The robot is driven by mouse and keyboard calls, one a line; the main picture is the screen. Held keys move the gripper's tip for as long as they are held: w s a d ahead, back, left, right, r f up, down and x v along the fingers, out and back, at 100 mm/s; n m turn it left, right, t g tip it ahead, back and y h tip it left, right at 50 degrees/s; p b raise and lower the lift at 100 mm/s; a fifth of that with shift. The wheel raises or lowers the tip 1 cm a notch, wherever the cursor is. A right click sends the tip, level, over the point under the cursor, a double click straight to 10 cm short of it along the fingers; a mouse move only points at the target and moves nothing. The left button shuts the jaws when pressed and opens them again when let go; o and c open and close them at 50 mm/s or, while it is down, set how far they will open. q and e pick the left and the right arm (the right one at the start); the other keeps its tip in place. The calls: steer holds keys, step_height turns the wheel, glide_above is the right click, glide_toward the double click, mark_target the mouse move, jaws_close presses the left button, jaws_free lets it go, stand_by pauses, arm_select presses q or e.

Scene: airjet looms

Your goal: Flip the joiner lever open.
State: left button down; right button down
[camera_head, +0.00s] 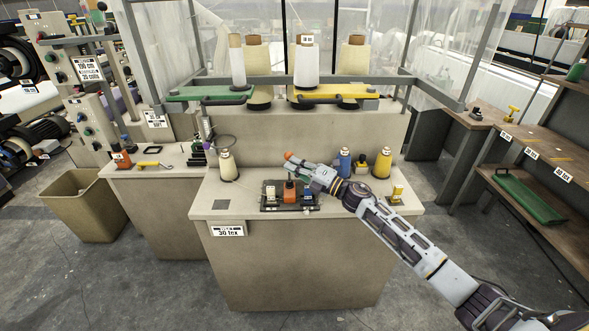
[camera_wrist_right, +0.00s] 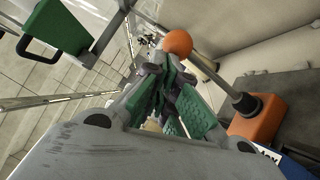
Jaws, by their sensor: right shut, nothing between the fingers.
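The joiner's orange body (camera_head: 290,193) sits on a dark base plate on the middle bench. It also shows at the right of the right wrist view (camera_wrist_right: 262,118). Its lever (camera_wrist_right: 222,82) is a metal rod ending in an orange ball knob (camera_wrist_right: 177,43). In the head view the knob (camera_head: 288,155) shows at the tip of my right gripper (camera_head: 298,163). My right gripper's green-padded fingers (camera_wrist_right: 165,85) are shut and empty, close beside the knob and rod. I cannot tell whether they touch. My left gripper is out of view.
A rack with green and yellow holders (camera_head: 336,93) spans above the back ledge. The bench front (camera_head: 340,222) is mostly clear.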

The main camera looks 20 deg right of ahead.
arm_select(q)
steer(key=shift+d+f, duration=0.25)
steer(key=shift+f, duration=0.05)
arm_select(e)
steer(key=shift+w+d+r, duration=0.1)
steer(key=shift+w+d, duration=0.05)
steer(key=shift+w, duration=0.3)
steer(key=shift+w+d+r, duration=0.1)
steer(key=shift+w, duration=0.35)
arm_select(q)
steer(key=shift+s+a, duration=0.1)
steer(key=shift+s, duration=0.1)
arm_select(e)
steer(key=shift+s, duration=0.1)
